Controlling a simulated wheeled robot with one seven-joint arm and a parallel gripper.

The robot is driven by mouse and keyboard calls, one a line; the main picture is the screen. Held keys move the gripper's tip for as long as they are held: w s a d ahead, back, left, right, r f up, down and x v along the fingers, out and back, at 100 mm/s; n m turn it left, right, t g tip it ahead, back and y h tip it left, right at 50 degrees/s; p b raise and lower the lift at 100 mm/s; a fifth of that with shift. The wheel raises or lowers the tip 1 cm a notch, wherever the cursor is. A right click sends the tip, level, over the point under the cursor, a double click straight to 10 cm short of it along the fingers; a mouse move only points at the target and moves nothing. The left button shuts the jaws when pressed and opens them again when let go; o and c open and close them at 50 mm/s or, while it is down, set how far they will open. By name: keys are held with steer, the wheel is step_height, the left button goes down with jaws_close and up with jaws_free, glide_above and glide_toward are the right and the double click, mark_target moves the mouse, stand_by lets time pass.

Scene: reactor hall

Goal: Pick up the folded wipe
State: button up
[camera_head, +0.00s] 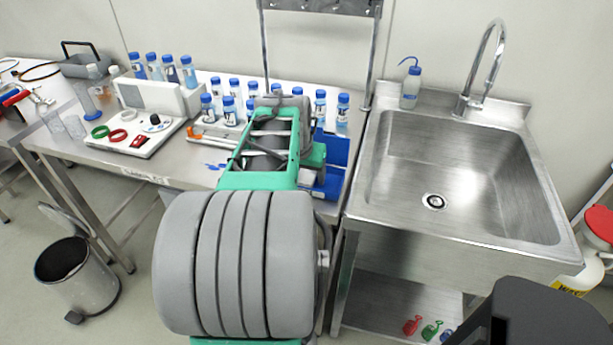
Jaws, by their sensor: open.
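I cannot make out a folded wipe for certain in the head view. A small blue patch (215,166) lies on the bench near its front edge, left of my arm; it is too small to tell what it is. My grey and green arm reaches from the bottom of the view over the bench and hides part of the bench top. My gripper's fingers do not show; they are hidden behind the arm's own links. A blue tray (339,149) shows partly to the right of the arm.
Several blue-capped bottles (235,86) stand along the back of the steel bench (180,172). A white device (133,132) sits left. A steel sink (450,165) with a tap (488,65) and a wash bottle (411,88) is right. A pedal bin (72,274) stands on the floor.

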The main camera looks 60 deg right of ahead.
steer(key=shift+f, duration=0.2)
steer(key=c, duration=1.4)
